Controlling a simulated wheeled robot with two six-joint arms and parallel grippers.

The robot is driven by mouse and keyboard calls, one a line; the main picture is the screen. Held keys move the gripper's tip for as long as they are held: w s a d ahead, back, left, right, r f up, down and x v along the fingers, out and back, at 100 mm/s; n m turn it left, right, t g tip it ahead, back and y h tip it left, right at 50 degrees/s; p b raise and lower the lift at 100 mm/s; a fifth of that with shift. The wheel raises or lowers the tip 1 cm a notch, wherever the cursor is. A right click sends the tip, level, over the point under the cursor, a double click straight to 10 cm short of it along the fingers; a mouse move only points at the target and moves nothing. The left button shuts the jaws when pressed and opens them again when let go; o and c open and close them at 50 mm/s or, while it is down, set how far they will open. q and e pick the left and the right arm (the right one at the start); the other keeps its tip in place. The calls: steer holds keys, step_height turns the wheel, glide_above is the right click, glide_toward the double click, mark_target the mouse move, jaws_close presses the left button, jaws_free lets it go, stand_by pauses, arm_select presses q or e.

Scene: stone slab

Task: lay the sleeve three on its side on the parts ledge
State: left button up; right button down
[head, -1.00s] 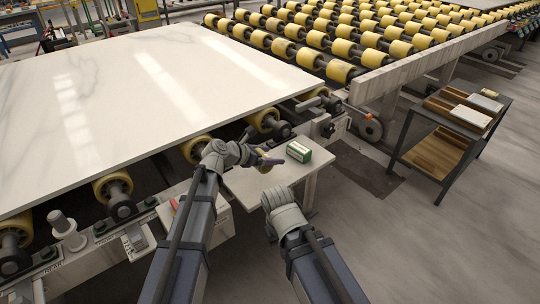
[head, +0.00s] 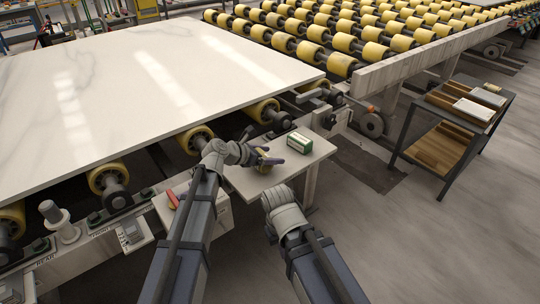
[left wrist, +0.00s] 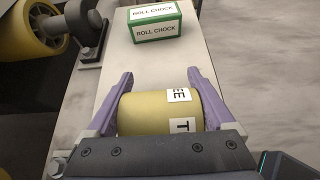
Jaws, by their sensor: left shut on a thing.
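Sleeve three is a yellow cylinder (left wrist: 150,112) with white lettered labels at its right side. In the left wrist view it sits between the two purple fingers of my left gripper (left wrist: 160,100), which is shut on it. In the head view my left gripper (head: 267,160) is over the parts ledge (head: 309,160), a pale flat surface beside the roller line, and mostly hides the sleeve. The ledge also shows in the left wrist view (left wrist: 108,82). I cannot tell whether the sleeve touches the ledge. My right arm's gripper fingers do not show.
A green-and-white roll chock box (head: 299,143) stands on the ledge beyond my left gripper; it also shows in the left wrist view (left wrist: 156,22). A large stone slab (head: 130,95) lies over yellow rollers at left. A dark shelf cart (head: 450,130) stands at right.

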arm_select(q)
steer(key=shift+f, duration=0.2)
steer(key=o, duration=1.3)
steer(key=shift+s+a, duration=0.1)
steer(key=p+v, duration=0.3)
steer(key=v, duration=0.4)
steer(key=shift+s+a+r+p, duration=0.1)
steer(key=shift+s+r+p, duration=0.1)
steer(key=shift+p, duration=0.15)
steer(key=shift+a, duration=0.1)
